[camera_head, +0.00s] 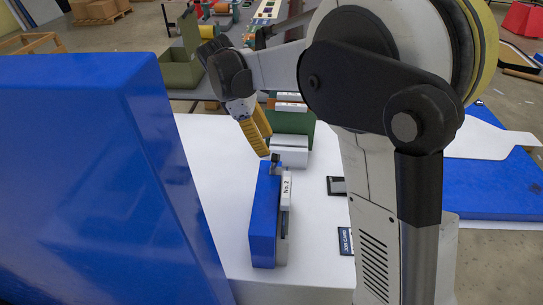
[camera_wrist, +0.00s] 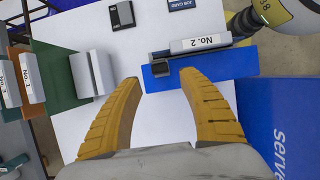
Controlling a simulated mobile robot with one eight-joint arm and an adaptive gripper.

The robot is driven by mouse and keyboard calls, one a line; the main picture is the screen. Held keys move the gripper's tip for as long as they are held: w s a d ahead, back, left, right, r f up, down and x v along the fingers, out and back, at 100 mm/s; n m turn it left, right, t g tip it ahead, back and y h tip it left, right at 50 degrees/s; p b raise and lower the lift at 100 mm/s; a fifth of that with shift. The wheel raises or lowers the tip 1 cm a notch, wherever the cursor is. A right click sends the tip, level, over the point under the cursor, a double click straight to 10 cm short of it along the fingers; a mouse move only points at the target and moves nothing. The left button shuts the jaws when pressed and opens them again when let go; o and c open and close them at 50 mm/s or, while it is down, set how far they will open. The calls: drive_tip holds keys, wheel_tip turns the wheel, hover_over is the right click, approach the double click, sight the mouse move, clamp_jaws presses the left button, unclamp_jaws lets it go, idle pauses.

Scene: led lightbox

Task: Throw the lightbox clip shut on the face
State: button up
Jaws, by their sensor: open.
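A blue box-like unit (camera_head: 263,225) with a grey and white side and a "No. 2" label (camera_head: 287,187) stands on the white table. It also shows in the wrist view (camera_wrist: 215,66). A small dark clip-like part (camera_head: 275,158) sits at its far end, and shows in the wrist view (camera_wrist: 161,71) just beyond and between my fingertips. Whether the clip is fully raised is hard to tell. My gripper (camera_head: 262,146), with yellow fingers, is open and empty above that end. In the wrist view my gripper (camera_wrist: 162,82) spans the clip without visibly gripping it.
A grey-white block (camera_head: 289,151) and a green unit (camera_head: 291,122) stand beyond the box. A dark tile (camera_wrist: 121,16) and a job card (camera_wrist: 183,4) lie on the table. A large blue body (camera_head: 90,170) fills the left.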

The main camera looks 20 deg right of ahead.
sight(272, 156)
drive_tip(key=b+x, duration=0.1)
drive_tip(key=x, duration=0.4)
drive_tip(key=shift+f, duration=0.15)
clamp_jaws()
